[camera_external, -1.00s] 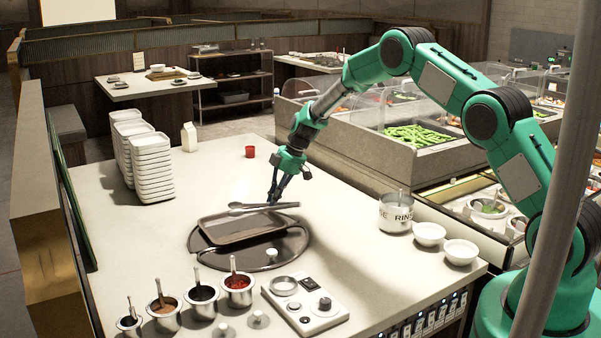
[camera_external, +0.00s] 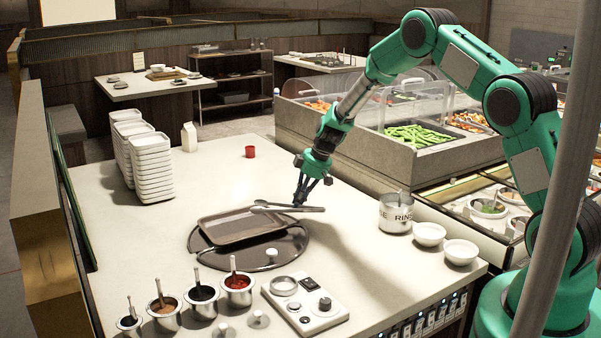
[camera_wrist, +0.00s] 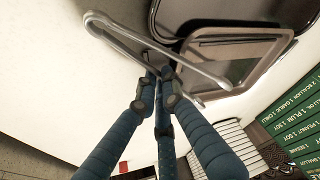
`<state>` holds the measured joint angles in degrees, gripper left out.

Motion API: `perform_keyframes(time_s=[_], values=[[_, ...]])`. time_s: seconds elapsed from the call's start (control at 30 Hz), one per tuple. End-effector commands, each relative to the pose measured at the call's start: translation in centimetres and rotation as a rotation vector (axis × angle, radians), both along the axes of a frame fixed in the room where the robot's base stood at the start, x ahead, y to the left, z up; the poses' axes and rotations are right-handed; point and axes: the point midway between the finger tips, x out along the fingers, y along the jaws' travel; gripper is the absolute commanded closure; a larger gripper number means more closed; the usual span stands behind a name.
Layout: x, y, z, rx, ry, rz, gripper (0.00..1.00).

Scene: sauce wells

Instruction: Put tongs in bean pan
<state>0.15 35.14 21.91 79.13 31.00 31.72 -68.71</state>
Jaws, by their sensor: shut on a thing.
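My gripper (camera_external: 299,203) is shut on the metal tongs (camera_external: 277,206) and holds them roughly level above the right end of the tray. In the wrist view the tongs (camera_wrist: 200,71) are a bent V of metal across my gripper's fingers (camera_wrist: 157,82). The pan of green beans (camera_external: 415,136) is in the serving counter at the back right, behind a clear guard. My gripper is in front of it and to its left, apart from it.
A rinse pot (camera_external: 396,215) and two white bowls (camera_external: 429,234) stand on the right. Sauce pots (camera_external: 238,288) and a control panel (camera_external: 305,305) line the front. The serving counter's wall (camera_external: 345,150) rises behind the table.

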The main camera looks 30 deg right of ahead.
Motion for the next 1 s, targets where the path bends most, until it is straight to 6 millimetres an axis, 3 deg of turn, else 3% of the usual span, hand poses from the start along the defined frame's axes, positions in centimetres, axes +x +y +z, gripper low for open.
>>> perform_keyframes(time_s=[0.57, 1.0], values=[[-10.1, -7.2, -0.6, 0.000, 0.005, -0.358, 1.00], [-19.1, -12.0, -1.6, -0.006, -0.001, -0.623, 1.00]])
